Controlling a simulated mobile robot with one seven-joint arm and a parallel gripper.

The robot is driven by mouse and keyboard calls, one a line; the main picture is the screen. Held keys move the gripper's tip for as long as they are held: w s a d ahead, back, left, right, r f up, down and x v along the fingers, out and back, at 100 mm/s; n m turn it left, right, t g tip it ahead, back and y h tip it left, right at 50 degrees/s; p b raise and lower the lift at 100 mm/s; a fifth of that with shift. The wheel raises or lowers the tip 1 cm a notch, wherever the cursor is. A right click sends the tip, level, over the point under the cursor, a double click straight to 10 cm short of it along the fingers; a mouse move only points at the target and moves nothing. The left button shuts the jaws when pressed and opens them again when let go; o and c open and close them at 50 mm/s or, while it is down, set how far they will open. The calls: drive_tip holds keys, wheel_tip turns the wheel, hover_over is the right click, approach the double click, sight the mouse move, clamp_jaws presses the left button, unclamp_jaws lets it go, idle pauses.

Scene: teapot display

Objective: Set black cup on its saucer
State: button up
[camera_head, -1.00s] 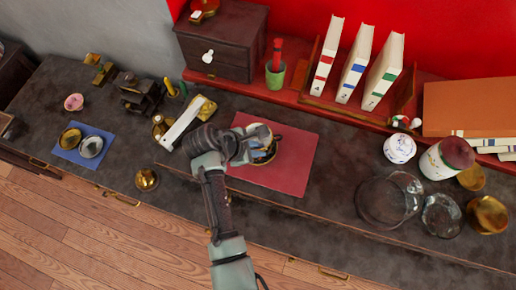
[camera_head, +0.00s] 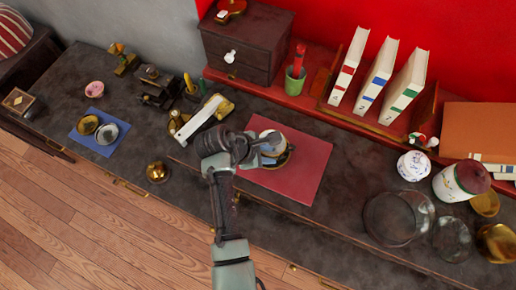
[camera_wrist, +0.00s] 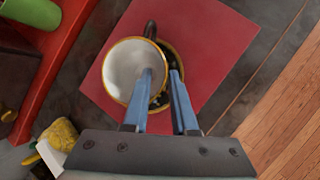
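The black cup (camera_wrist: 125,77) has a white inside and a gold rim, with a dark handle (camera_wrist: 150,29) at the top of the wrist view. It also shows in the head view (camera_head: 273,139). The dark, gold-rimmed saucer (camera_wrist: 160,104) lies on the red mat, partly hidden behind the cup. The cup overlaps the saucer in both views; I cannot tell whether they touch. My gripper (camera_wrist: 161,72) reaches the cup's rim, one finger over its inside and the other outside its wall. A narrow gap shows between the fingers; contact is unclear. My gripper also shows in the head view (camera_head: 262,146).
The red mat (camera_head: 303,184) has free room around the saucer. A green pot (camera_head: 294,86), a dark chest (camera_head: 248,42) and books (camera_head: 378,80) stand behind. Glass vessels (camera_head: 399,218) are to the right.

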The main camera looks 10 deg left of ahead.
drive_tip(key=v, duration=1.1)
drive_tip(key=w+r+m+t+y, duration=0.2)
drive_tip(key=w+r+m+t, duration=0.1)
drive_tip(key=w+r, duration=0.4)
drive_tip(key=w+r+m+t+y, duration=0.1)
drive_tip(key=w+r+m+t, duration=0.3)
drive_tip(key=r, duration=0.6)
drive_tip(key=w+r+m+t+y, duration=0.1)
drive_tip(key=w+r+m+t, duration=0.15)
drive_tip(key=r, duration=0.55)
drive_tip(key=w+r+m+t+y, duration=0.1)
drive_tip(key=r+m+t, duration=0.15)
drive_tip(key=r, duration=0.65)
drive_tip(key=s+d+r+m+t, duration=0.2)
drive_tip(key=s+r+t, duration=0.2)
drive_tip(key=r, duration=0.5)
drive_tip(key=s+d+r+m+t, duration=0.1)
drive_tip(key=s+r+m+t, duration=0.2)
drive_tip(key=s+r, duration=0.3)
drive_tip(key=s+d+r+m+t, duration=0.2)
drive_tip(key=s+r+m+t, duration=0.1)
drive_tip(key=r, duration=0.9)
drive_tip(key=s+t, duration=0.1)
drive_tip(key=s, duration=0.1)
drive_tip(key=shift+s+d+r+t, duration=0.25)
drive_tip(key=shift+d+t, duration=0.1)
drive_tip(key=shift+t, duration=0.05)
drive_tip(key=shift+f, duration=0.1)
